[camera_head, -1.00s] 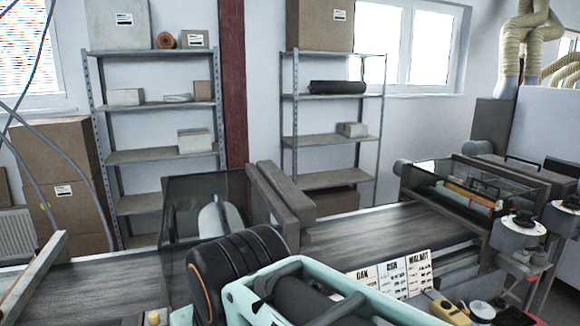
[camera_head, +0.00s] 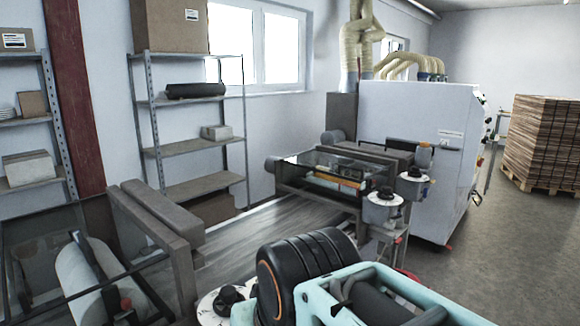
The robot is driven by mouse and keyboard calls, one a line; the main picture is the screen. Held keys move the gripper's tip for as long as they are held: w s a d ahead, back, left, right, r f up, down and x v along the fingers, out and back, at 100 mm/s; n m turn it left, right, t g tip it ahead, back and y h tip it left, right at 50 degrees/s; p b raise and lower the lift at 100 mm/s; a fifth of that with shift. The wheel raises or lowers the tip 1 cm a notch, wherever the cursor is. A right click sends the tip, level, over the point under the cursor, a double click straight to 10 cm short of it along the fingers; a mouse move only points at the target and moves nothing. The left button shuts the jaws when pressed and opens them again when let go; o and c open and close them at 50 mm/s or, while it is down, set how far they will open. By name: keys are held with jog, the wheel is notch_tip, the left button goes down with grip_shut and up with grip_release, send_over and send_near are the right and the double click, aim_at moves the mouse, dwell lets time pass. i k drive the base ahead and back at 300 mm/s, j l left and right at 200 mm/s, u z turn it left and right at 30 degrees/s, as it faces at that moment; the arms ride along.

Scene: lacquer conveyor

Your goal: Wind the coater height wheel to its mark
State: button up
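A coater-like machine (camera_head: 325,176) with a clear cover and an orange-yellow part inside stands at the far end of the conveyor. A dark hand wheel on a white round dial (camera_head: 383,197) sits on its near side. A second similar wheel and dial (camera_head: 412,174) is just behind it. A third wheel on a white dial (camera_head: 222,303) is at the near roller unit, partly hidden by my arm. I cannot tell which one is the height wheel, and the marks are too small to read. My black and mint arm fills the lower middle; its gripper is not visible.
The grey conveyor belt (camera_head: 265,237) runs between the near roller unit (camera_head: 85,272) and the far machine. A large white cabinet (camera_head: 415,150) with ducts stands behind. Stacked boards on a pallet (camera_head: 545,142) are at the right. The right floor (camera_head: 500,255) is open.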

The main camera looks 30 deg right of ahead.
aim_at(415, 173)
jog(key=l+z, duration=0.1)
jog(key=z, duration=1.6)
jog(key=i+l+z, duration=0.1)
jog(key=i+z, duration=0.4)
jog(key=i, duration=0.45)
jog(key=i+z, duration=0.1)
jog(key=i, duration=1.05)
jog(key=i+u, duration=0.2)
jog(key=i, duration=0.35)
jog(key=i+l+u, duration=0.2)
jog(key=i, duration=0.35)
jog(key=i+l+u, duration=0.15)
jog(key=i+u, duration=0.25)
jog(key=i+l+u, duration=0.4)
jog(key=k+j, duration=0.1)
jog(key=j, duration=0.05)
